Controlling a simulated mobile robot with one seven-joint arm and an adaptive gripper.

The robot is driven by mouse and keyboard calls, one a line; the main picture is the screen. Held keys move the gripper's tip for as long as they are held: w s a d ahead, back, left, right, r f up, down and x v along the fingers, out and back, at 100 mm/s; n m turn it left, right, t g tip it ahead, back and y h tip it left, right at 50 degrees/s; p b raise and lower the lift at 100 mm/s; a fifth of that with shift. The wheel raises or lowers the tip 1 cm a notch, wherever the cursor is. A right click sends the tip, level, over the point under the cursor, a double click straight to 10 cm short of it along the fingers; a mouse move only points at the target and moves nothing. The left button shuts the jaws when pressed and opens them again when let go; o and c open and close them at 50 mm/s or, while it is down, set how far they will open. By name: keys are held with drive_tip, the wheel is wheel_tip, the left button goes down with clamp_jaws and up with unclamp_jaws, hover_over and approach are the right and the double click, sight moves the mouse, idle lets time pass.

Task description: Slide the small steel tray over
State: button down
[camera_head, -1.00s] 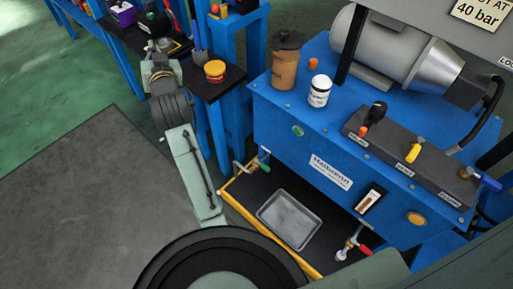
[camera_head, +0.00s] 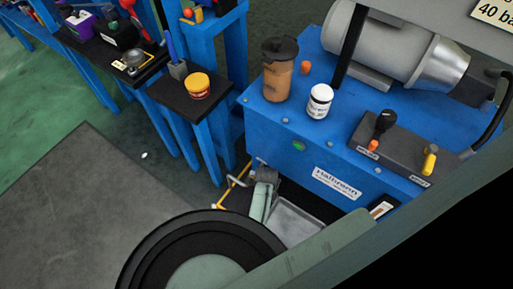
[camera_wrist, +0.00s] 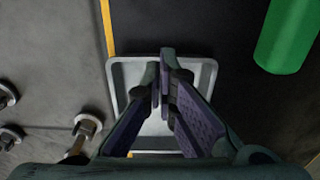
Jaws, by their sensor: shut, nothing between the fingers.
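The small steel tray (camera_head: 297,225) lies on the dark lower shelf at the front of the blue hydraulic unit, partly hidden behind my arm in the head view. In the wrist view the tray (camera_wrist: 206,76) is a shallow light-grey pan with a raised rim, and it looks empty. My gripper (camera_wrist: 163,62) is shut with nothing between the fingers. Its fingertips appear over the tray, towards its far rim; I cannot tell whether they touch it.
A yellow edge strip (camera_wrist: 108,30) borders the dark shelf. A green cylinder (camera_wrist: 288,35) stands out to the right of the tray. Several bolts (camera_wrist: 86,127) are on the grey surface at left. A brown shaker (camera_head: 277,75) and white jar (camera_head: 319,102) stand on the blue unit.

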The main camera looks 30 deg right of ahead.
wheel_tip(320, 180, down, 10)
drive_tip(key=shift+w+f+b, duration=0.1)
drive_tip(key=shift+w+b, duration=0.05)
drive_tip(key=shift+b, duration=0.45)
